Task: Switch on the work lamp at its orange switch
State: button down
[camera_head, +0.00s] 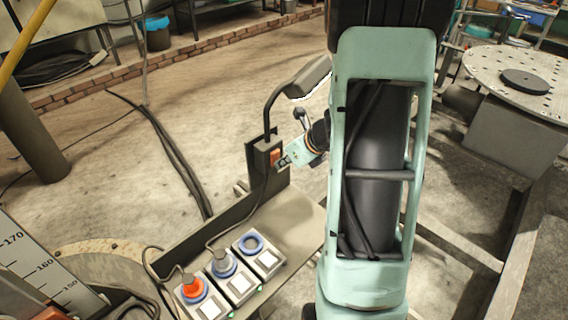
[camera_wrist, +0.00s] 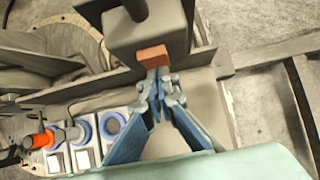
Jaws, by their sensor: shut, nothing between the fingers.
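The work lamp (camera_head: 308,78) has a dark head on a bent arm above a dark box. Its orange switch (camera_head: 275,156) sits on the front of that box. In the wrist view the orange switch (camera_wrist: 152,55) lies right at the tips of my gripper (camera_wrist: 158,75). My gripper (camera_head: 284,162) is shut and empty, its tips at or very close to the switch. I cannot tell whether they touch it. The lamp's underside shows a bright edge in the head view; I cannot tell whether it is lit.
Several sockets with blue rings (camera_head: 223,264) stand on the bench in front of the lamp, one with an orange plug (camera_head: 192,287). A cable runs from the lamp box to a grey plug (camera_head: 222,258). A round perforated table (camera_head: 500,65) stands at the right.

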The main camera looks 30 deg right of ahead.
jog(key=shift+r+p, duration=0.15)
jog(key=shift+p, duration=0.15)
jog(key=shift+r+p, duration=0.6)
jog(key=shift+r, duration=0.1)
